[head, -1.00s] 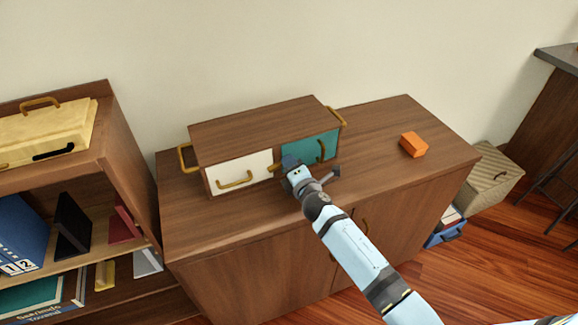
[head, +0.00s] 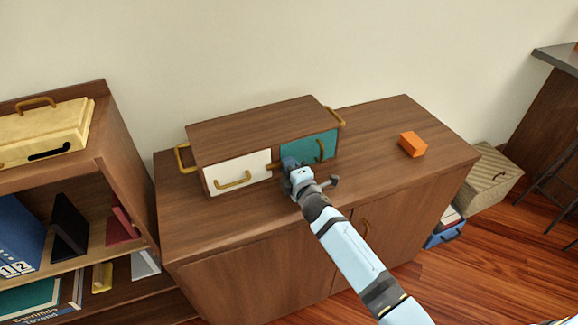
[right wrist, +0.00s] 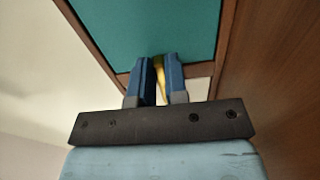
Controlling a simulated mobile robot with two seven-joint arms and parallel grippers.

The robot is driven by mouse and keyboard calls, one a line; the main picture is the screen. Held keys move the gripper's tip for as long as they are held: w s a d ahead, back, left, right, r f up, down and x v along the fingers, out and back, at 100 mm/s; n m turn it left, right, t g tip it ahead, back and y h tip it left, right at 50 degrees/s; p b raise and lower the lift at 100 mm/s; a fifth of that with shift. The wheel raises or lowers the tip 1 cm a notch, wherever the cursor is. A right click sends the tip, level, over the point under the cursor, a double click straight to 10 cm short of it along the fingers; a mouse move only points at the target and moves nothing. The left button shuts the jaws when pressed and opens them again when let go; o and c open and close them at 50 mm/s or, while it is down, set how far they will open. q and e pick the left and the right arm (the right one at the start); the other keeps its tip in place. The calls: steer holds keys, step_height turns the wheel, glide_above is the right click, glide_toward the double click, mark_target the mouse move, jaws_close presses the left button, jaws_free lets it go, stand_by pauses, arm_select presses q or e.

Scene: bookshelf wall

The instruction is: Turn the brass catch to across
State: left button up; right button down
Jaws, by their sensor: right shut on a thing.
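The wooden box holds a white drawer front (head: 222,178) on the left and a teal front (head: 298,146) on the right, each with a brass handle. My right gripper (head: 285,163) is at the divider between the two fronts. In the right wrist view its blue fingers (right wrist: 160,82) are shut on the brass catch (right wrist: 160,70), which shows as a yellow strip between them, beside the teal front. Most of the catch is hidden by the fingers, so its exact angle cannot be told. My left gripper is out of view.
The box stands on a brown cabinet (head: 215,222). An orange block (head: 412,144) lies on the cabinet top to the right, with clear room between it and the box. A bookshelf (head: 118,165) stands at the left, and a woven box (head: 485,178) is on the right.

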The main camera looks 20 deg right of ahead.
steer(key=c, duration=1.1)
jaws_free()
steer(key=shift+c, duration=0.2)
steer(key=s, duration=0.8)
steer(key=s+d, duration=0.1)
steer(key=s, duration=0.4)
steer(key=shift+s+d, duration=0.1)
steer(key=shift+s, duration=0.3)
